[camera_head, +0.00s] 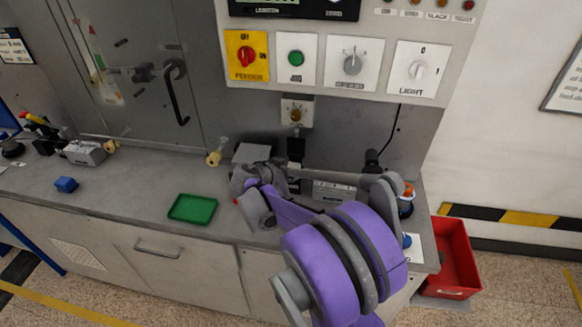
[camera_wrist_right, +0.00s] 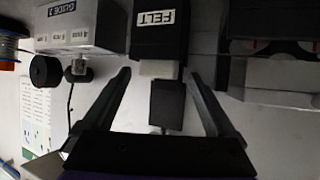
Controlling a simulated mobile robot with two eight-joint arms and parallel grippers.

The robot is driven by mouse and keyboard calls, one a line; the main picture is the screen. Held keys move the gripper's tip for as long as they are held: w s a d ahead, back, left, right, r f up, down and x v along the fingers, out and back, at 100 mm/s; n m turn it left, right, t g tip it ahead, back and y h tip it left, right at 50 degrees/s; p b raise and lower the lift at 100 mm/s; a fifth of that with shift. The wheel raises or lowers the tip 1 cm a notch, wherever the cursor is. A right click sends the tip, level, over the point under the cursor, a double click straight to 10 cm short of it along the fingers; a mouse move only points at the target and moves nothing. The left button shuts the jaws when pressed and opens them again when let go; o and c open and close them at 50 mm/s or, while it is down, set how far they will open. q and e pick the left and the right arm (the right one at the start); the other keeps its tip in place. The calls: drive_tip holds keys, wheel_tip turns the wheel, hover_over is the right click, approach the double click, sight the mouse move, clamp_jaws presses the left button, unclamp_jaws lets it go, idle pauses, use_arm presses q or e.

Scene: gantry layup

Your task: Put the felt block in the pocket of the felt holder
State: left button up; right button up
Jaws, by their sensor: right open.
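A black holder (camera_wrist_right: 155,22) marked FELT is at the top middle of the right wrist view. A pale block (camera_wrist_right: 160,69) shows at its lower edge; I take it for the felt block, but cannot tell whether it sits in a pocket. A dark block (camera_wrist_right: 167,102) with a narrower piece below it overlaps it in that view. My right gripper (camera_wrist_right: 158,75) is open, with its fingers apart on either side of the pale and dark blocks. In the head view, my right arm partly covers this spot. My left gripper is not in view.
A grey block (camera_wrist_right: 68,27) marked GUIDE and a black round knob are left of the holder. On the bench are a green tray (camera_head: 193,208) and a blue block (camera_head: 66,184). A red bin (camera_head: 455,255) stands right of the bench.

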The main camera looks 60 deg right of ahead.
drive_tip(key=shift+r, duration=0.1)
drive_tip(key=v, duration=1.2)
drive_tip(key=s+a+f+n+t+y, duration=0.1)
drive_tip(key=s+a+f+n+y, duration=0.2)
drive_tip(key=a+n, duration=0.3)
drive_tip(key=s+a+f+n+t+y, duration=0.2)
drive_tip(key=a+f+n+y, duration=0.3)
drive_tip(key=a, duration=0.8)
drive_tip(key=s+a+f+n+t+y, duration=0.2)
drive_tip(key=a+n, duration=0.4)
drive_tip(key=a, duration=0.4)
drive_tip(key=s+f+y, duration=0.1)
drive_tip(key=s+y, duration=0.1)
drive_tip(key=shift+s+a+f+n+p, duration=0.15)
drive_tip(key=shift+s+f+n+p, duration=0.15)
drive_tip(key=shift+f+n, duration=0.1)
